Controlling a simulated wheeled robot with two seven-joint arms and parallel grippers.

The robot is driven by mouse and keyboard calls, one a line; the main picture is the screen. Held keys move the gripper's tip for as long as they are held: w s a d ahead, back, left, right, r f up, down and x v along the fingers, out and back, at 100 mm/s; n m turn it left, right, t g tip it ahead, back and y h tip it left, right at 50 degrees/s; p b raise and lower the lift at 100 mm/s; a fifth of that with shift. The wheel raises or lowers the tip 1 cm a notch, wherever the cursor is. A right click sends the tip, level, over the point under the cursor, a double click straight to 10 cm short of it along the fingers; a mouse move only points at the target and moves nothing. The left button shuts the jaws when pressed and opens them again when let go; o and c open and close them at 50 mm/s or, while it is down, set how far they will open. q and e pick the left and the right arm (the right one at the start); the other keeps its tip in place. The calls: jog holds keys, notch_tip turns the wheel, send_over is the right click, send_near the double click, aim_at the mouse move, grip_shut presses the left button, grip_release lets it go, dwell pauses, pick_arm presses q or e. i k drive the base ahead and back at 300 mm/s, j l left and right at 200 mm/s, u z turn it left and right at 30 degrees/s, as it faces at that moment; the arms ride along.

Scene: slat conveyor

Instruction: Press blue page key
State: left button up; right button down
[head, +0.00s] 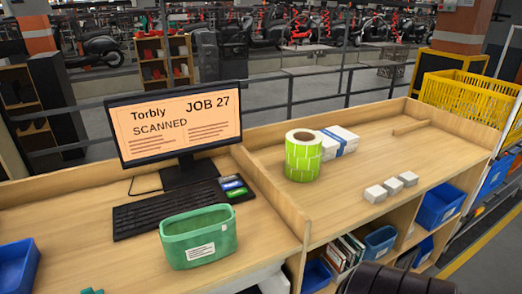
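The blue page key (233,185) is one of a small column of coloured keys at the right end of the black keyboard (165,208). A pale key (229,178) lies behind it and a green key (237,193) in front of it. The monitor (180,125) behind the keyboard reads "Torbly", "JOB 27" and "SCANNED" on an orange page. Neither gripper's fingers show. A dark rounded part at the bottom right edge looks like my own arm.
A green fabric bin (199,238) stands in front of the keyboard. A green label roll (303,157), a white stack with a blue band (339,141) and small white blocks (391,187) sit on the right bench. A raised wooden divider (270,192) separates the benches.

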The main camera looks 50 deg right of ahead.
aim_at(235, 184)
jog(key=l, duration=0.4)
jog(key=k+l, duration=0.15)
jog(key=l, duration=0.7)
jog(key=k, duration=0.05)
